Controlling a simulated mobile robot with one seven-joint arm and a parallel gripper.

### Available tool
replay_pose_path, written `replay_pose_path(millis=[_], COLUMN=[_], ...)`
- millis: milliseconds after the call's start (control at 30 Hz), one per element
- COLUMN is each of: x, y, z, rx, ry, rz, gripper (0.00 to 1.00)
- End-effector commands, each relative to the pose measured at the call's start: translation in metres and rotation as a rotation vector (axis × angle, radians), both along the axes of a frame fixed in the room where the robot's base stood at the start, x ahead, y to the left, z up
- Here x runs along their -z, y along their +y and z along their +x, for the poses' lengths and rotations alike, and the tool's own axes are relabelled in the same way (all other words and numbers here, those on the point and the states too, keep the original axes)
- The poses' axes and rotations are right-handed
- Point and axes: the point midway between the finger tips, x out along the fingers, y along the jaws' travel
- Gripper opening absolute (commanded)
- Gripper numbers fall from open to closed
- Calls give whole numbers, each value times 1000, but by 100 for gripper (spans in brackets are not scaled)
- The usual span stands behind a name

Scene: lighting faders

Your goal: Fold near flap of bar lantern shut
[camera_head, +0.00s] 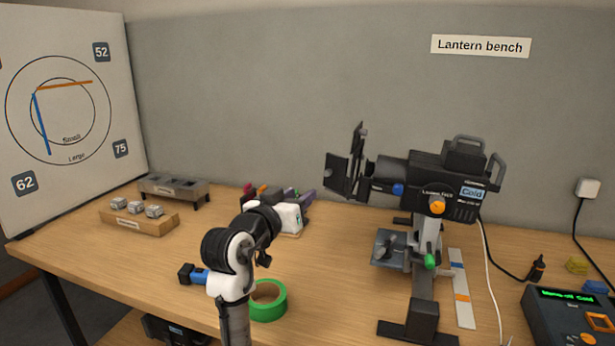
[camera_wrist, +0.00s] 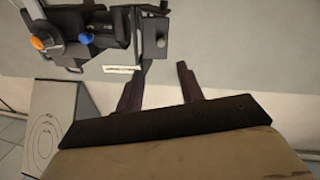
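The bar lantern (camera_head: 408,172) stands on a post at the right of the bench in the head view, with its front pointing left. Dark barn-door flaps stick out from its front. A broad lower flap (camera_head: 338,175) looks nearest to the camera, and a narrower one (camera_head: 357,143) stands upright above it. In the wrist view the lantern (camera_wrist: 95,28) appears upside down at the top, with dark flap plates (camera_wrist: 152,42) at its right end. My gripper (camera_wrist: 163,68) has its two fingers apart and nothing between them. It does not touch the lantern. Its fingertips cannot be made out in the head view.
A green tape roll (camera_head: 268,302) lies beside my arm. A wooden block with cubes (camera_head: 138,220) and a grey rack (camera_head: 174,190) stand at the left. A control box (camera_head: 565,318) sits at the right front. The bench between tape and lantern post is mostly clear.

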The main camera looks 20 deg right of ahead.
Motion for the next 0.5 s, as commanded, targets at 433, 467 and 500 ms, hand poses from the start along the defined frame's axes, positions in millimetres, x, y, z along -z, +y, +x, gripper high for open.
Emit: replay_pose_path(millis=[433, 467, 500], x=[-5, -4, -4], y=[-61, -65, -69], z=[65, 69, 73], rx=[-3, -4, -5], ry=[0, 0, 0], rz=[0, 0, 0], gripper=[38, 38, 38])
